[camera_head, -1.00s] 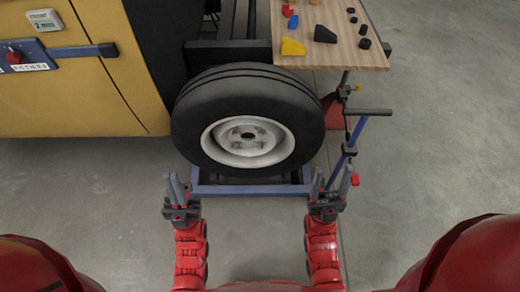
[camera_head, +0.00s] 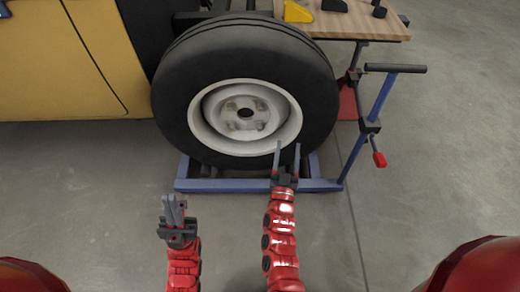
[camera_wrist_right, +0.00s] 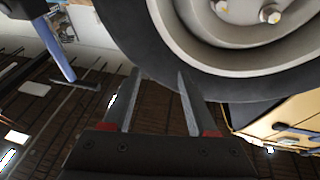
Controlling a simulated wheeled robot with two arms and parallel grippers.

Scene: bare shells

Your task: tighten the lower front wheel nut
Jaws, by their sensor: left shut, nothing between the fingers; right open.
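The front wheel (camera_head: 172,100) has a black tyre and a pale rim (camera_head: 205,135) around a dark centre hole. Small nuts sit around the hub and show faintly in the head view; one lower nut (camera_head: 232,126) is left of centre. Which is the lower one there I cannot tell. My right gripper (camera_head: 287,150) is open and empty, in front of the tyre's lower right part; its fingers (camera_wrist_right: 158,90) flank empty space. My left gripper (camera_head: 171,204) is shut and empty, low and left of the wheel.
A blue frame (camera_head: 225,186) lies on the floor below the wheel. A blue stand with a dark bar (camera_head: 395,68) is right of it. A wooden table (camera_head: 350,28) holds yellow and dark pieces. A yellow body panel (camera_head: 60,75) stands left. The front floor is clear.

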